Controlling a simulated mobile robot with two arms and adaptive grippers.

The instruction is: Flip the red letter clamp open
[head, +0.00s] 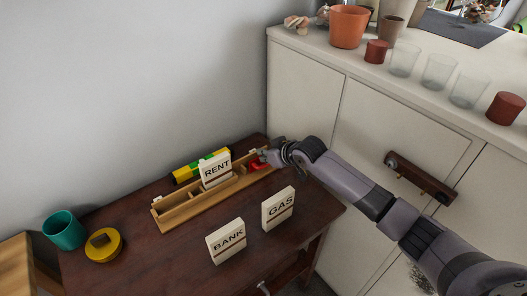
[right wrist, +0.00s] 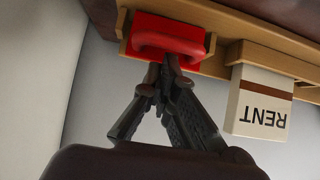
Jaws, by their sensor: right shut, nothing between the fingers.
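The red letter clamp (head: 257,166) sits at the right end of the wooden letter rack (head: 167,226) on the dark table. In the right wrist view the clamp (right wrist: 188,29) is a red plate with a rounded red bar across it. My right gripper (head: 266,156) is at that end of the rack and partly hides the clamp in the head view. In the right wrist view its fingertips (right wrist: 167,66) are together and empty, right at the bar's edge; I cannot tell whether they touch it. My left gripper is out of view.
A RENT block (head: 215,170) stands in the rack, close to the clamp. GAS (head: 278,209) and BANK (head: 227,242) blocks stand in front. A yellow-green thing (head: 186,174) lies behind the rack. A teal cup (head: 64,230) and yellow round thing (head: 103,246) are left. White cabinets (head: 305,95) stand behind.

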